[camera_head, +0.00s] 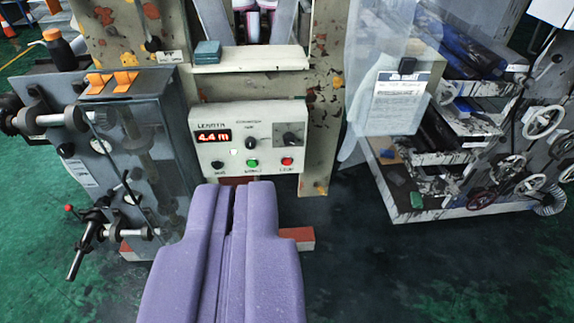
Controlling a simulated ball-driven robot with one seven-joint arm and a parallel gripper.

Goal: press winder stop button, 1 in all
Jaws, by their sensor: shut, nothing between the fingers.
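A pale winder control box (245,138) faces me near the middle of the picture. Its red display reads about 4.4 m under the word LENGTH. The red stop button (287,161) sits at the lower right of its face, with a label below it. A green button (252,163) and a black button (218,164) sit to its left in the same row. My purple gripper (232,188) is shut and empty. Its tips show just below the box, left of the red button and under the green one. I cannot tell whether they touch the box.
A grey machine cabinet (135,140) with orange switches and rods stands at the left. A shelf (250,60) juts out above the box. A hanging sheet (400,100) and a rack with handwheels (450,205) are at the right. Green floor (400,280) is open at lower right.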

